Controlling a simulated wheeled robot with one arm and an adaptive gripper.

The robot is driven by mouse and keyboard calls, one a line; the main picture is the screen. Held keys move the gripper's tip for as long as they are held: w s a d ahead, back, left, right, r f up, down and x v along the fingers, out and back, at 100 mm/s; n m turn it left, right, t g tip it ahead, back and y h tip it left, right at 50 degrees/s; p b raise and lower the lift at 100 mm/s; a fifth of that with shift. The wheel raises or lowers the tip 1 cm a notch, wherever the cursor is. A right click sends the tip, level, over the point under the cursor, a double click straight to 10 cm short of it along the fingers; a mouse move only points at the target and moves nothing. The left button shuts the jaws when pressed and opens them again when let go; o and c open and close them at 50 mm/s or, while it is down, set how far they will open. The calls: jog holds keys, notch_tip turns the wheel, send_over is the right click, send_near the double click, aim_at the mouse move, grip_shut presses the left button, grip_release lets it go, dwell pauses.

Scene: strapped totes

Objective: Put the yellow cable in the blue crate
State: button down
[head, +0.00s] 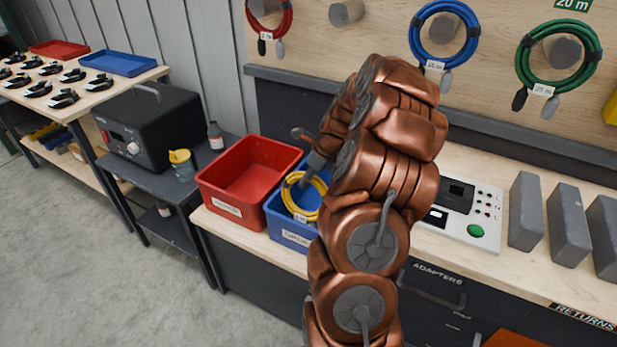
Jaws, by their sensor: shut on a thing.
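The yellow cable (291,201) is a coiled ring with a white tag. It shows at the mouth of the blue crate (274,222), which stands on the bench. My gripper (306,181) is shut on the upper part of the coil. My copper-coloured arm hides the right side of the crate and part of the coil. I cannot tell whether the coil touches the crate floor or hangs just above it.
A red crate (219,197) stands directly left of the blue one. A test device (472,226) and grey blocks (526,212) are to the right. Red (270,21), blue (415,38) and green (593,58) cables hang on pegs behind. A black machine (150,130) is at left.

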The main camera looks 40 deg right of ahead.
jog(key=shift+f, duration=0.75)
dwell(0.6)
jog(key=c, duration=0.7)
grip_release()
jog(key=shift+c, duration=0.2)
jog(key=shift+f, duration=0.1)
jog(key=v, duration=1.2)
jog(key=shift+a, duration=0.1)
